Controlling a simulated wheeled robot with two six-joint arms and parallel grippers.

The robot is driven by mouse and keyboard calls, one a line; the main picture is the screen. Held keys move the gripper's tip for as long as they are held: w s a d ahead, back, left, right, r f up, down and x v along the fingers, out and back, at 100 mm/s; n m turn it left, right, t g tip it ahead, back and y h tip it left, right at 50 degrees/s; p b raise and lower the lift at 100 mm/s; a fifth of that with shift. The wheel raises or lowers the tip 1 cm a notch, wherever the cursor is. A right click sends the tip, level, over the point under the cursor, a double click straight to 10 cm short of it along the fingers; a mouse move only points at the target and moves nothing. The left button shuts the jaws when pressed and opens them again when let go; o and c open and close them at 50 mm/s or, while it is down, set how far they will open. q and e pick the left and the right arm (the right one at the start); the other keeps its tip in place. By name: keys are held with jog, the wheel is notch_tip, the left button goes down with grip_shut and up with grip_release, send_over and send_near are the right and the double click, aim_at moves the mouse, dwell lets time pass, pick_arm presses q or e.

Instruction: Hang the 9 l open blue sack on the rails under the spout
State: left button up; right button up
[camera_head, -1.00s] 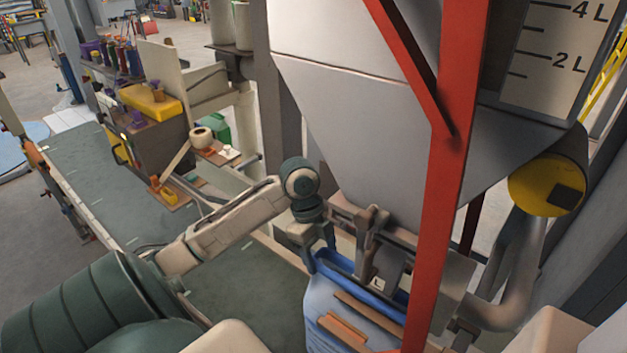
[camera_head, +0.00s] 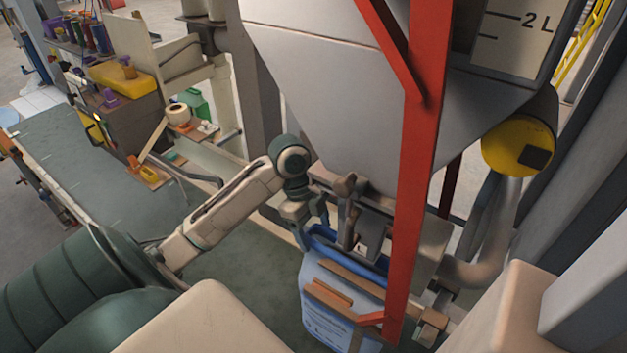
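The open blue sack (camera_head: 330,320) is upright below the grey hopper's spout (camera_head: 368,235), with its darker blue rim around the mouth. Two brown bars (camera_head: 327,292) cross in front of its upper part. My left gripper (camera_head: 312,232) is at the sack's upper left corner, its fingers on either side of the rim, and appears shut on it. The red post hides the sack's right end. My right arm (camera_head: 500,310) comes in from the lower right. Its gripper cannot be made out clearly near the post, and its finger state does not show.
The red post (camera_head: 412,200) stands close in front of the spout and sack. A pipe with a yellow cap (camera_head: 510,148) is to the right. A long green bench (camera_head: 90,165) and a shelf with a yellow box (camera_head: 125,78) are at left.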

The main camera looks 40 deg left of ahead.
pick_arm(q)
jog(key=shift+s+a+r+p, duration=0.15)
jog(key=shift+a+p, duration=0.4)
jog(key=shift+a, duration=0.6)
jog(key=shift+s+a+r+p, duration=0.1)
jog(key=shift+a+p, duration=0.4)
jog(key=shift+a, duration=0.6)
jog(key=o, duration=0.5)
jog(key=shift+o, duration=0.2)
jog(key=b+v, duration=0.3)
jog(key=v, duration=0.7)
jog(key=shift+r, duration=0.35)
